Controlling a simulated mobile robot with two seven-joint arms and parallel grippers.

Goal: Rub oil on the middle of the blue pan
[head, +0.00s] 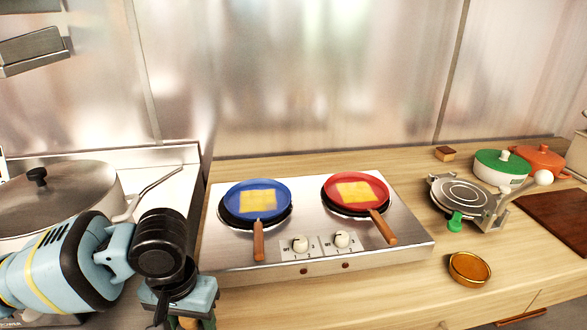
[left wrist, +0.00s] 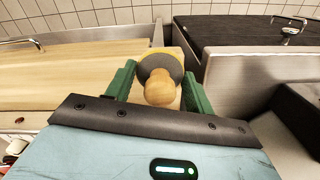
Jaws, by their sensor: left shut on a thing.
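The blue pan (head: 283,189) sits on the left plate of the steel double stove, its wooden handle pointing to the front. A pale yellow square patch (head: 258,201) lies at its middle. A small round dish of amber liquid (head: 470,268), possibly oil, stands on the counter right of the stove. My left gripper (head: 185,318) is low at the stove's front left, apart from the pan. In the left wrist view its green fingers are shut on a tool with a round wooden knob (left wrist: 159,88) and a grey disc. The tool's underside is hidden. My right gripper is not in view.
A red pan (head: 330,192) with a similar yellow patch is on the right plate. A large lidded pan (head: 60,195) stands at left. A round hinged iron (head: 463,195), green pot (head: 500,167) and orange pot (head: 538,162) stand at right. The front counter is mostly clear.

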